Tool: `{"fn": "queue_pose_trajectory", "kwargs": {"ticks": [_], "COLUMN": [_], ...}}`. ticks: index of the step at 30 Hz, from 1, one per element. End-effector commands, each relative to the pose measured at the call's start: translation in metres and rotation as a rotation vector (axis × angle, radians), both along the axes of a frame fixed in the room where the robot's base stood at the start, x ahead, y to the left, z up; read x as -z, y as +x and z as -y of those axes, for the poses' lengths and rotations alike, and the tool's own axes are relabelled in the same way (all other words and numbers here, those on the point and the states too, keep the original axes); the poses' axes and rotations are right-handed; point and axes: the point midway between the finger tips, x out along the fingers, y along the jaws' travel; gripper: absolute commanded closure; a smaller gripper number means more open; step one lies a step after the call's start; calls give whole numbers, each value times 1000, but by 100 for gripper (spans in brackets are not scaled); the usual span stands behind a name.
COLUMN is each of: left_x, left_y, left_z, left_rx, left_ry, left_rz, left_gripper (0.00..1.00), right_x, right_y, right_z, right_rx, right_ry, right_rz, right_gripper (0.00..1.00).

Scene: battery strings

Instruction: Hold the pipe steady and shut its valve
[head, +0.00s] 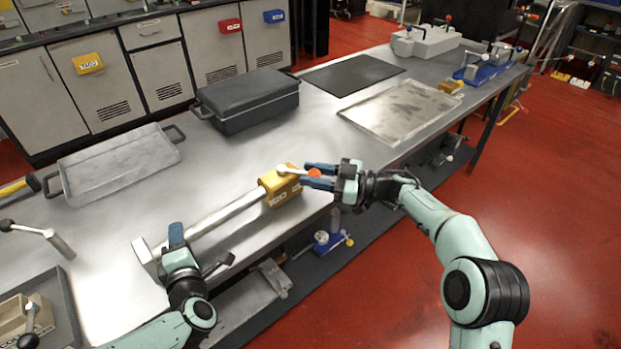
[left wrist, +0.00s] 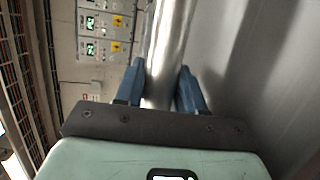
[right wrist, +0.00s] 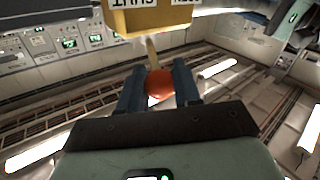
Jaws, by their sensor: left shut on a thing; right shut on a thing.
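The grey metal pipe (head: 222,213) lies across the front part of the steel bench. It also shows in the left wrist view (left wrist: 170,45), running between the blue fingers. My left gripper (head: 178,240) is shut on the pipe near its left end. The yellow valve block (head: 281,187) sits at the pipe's right end, and it fills the top of the right wrist view (right wrist: 155,20). A pale lever with an orange-red knob (head: 315,173) sticks out from the block to the right. My right gripper (right wrist: 160,80) is shut on the knob (right wrist: 159,86), with one finger on each side.
A grey tray (head: 118,165) and a dark lidded case (head: 248,100) stand behind the pipe. A black mat (head: 352,74) and a flat metal plate (head: 400,110) lie further right. A dark tray (head: 68,310) is at the left front. The bench's front edge runs close below the pipe.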

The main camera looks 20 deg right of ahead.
Motion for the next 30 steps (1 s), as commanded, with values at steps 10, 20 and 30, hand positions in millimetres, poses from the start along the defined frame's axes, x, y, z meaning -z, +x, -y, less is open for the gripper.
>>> {"fn": "queue_pose_trajectory", "kwargs": {"ticks": [10, 20, 30], "left_x": [13, 13, 13], "left_y": [-2, -2, -2], "left_z": [-2, -2, -2], "left_rx": [-2, -3, -3], "left_ry": [2, 2, 2], "left_rz": [-31, -31, -31], "left_gripper": [100, 100, 100], "right_x": [-3, -3, -4], "right_y": [10, 10, 9], "right_z": [10, 11, 10], "right_rx": [-107, -139, -140], "right_ry": [2, -3, -3], "right_rz": [7, 6, 8], "right_gripper": [100, 100, 54]}}
